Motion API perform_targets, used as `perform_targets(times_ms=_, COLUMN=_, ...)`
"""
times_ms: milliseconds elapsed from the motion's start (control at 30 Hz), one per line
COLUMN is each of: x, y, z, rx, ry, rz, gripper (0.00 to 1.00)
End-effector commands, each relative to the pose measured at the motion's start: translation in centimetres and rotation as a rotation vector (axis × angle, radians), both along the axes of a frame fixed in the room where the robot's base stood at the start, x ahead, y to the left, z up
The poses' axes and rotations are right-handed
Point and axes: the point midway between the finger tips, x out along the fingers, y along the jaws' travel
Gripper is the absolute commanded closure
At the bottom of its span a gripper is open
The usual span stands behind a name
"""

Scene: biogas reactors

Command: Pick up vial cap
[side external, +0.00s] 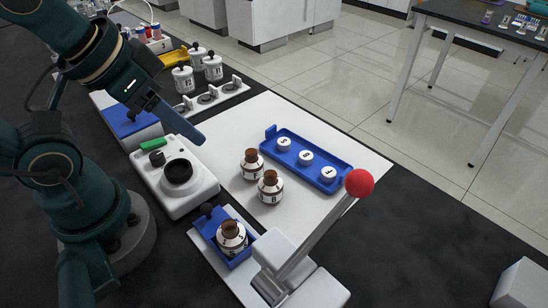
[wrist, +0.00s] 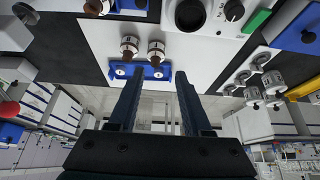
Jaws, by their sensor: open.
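Three white round vial caps with dark letters sit in a row in a blue tray (side external: 295,150): one at the far end (side external: 284,143), one in the middle (side external: 306,157) and one at the near end (side external: 328,173). Two of the caps also show small in the wrist view (wrist: 120,72), with the tray partly hidden by my finger. My gripper (side external: 202,138) is open and empty, raised to the left of the tray and well apart from the caps. Its two fingers spread apart in the wrist view (wrist: 158,76).
Two brown-topped vials, F (side external: 251,166) and B (side external: 269,190), stand just left of the tray. Another vial (side external: 232,238) sits in a blue holder beside a red-knobbed lever (side external: 359,183). A white device (side external: 175,176) stands below my gripper. The white mat has free room.

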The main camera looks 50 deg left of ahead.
Motion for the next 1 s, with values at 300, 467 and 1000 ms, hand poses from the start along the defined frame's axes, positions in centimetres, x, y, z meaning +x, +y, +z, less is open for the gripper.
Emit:
perform_targets(times_ms=300, x=2.8, y=-0.1, z=3.0, rx=0.03, ry=-0.049, rz=-0.063, gripper=0.51)
perform_targets(times_ms=467, x=6.5, y=-0.1, z=4.3, rx=0.048, ry=-0.021, rz=-0.102, gripper=0.51)
perform_targets(times_ms=1000, x=19.1, y=0.3, z=-2.4, rx=0.058, ry=0.209, rz=-0.193, gripper=0.51)
